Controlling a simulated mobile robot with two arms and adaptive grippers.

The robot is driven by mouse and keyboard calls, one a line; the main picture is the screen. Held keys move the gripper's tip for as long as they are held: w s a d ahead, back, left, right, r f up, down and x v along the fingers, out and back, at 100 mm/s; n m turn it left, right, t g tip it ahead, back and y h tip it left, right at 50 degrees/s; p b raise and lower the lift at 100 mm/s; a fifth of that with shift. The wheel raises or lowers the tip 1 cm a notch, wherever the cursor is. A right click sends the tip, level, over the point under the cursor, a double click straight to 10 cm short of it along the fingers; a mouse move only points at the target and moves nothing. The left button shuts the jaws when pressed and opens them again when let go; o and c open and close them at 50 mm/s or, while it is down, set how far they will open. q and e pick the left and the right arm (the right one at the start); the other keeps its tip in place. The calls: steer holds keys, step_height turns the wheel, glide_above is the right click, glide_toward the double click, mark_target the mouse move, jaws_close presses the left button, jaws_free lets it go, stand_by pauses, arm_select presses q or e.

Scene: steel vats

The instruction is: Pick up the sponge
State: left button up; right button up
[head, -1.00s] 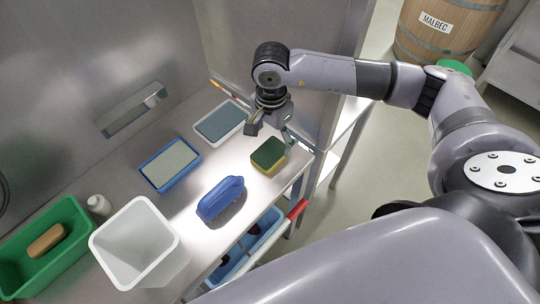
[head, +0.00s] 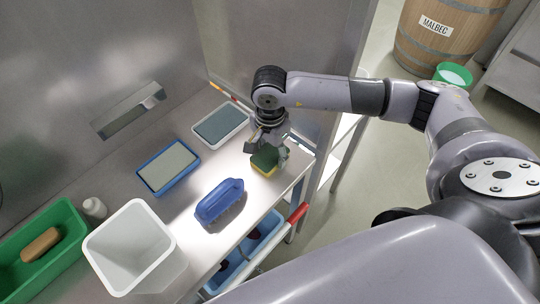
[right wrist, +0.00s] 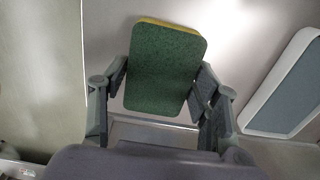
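The sponge (head: 265,160), dark green on top with a yellow layer below, lies on the steel worktop near its right end. It also shows in the right wrist view (right wrist: 165,68), between the fingers. My right gripper (head: 267,151) is down at the sponge from above, one finger on each side of it. The fingers look open, with very little space to the sponge's sides; any contact is hard to make out. My left gripper is in neither view.
A blue brush (head: 219,203) lies left of the sponge. Behind are a grey-padded white tray (head: 240,131) and a blue tray (head: 144,172). A white bin (head: 160,247), white bottle (head: 94,207) and green crate (head: 70,263) stand left. The worktop's front edge is close to the sponge.

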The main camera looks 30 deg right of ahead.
mark_target(270, 154)
steer(key=shift+c, duration=1.1)
steer(key=shift+r, duration=0.1)
step_height(270, 154, up, 20)
steer(key=p, duration=0.9)
steer(key=shift+p, duration=0.4)
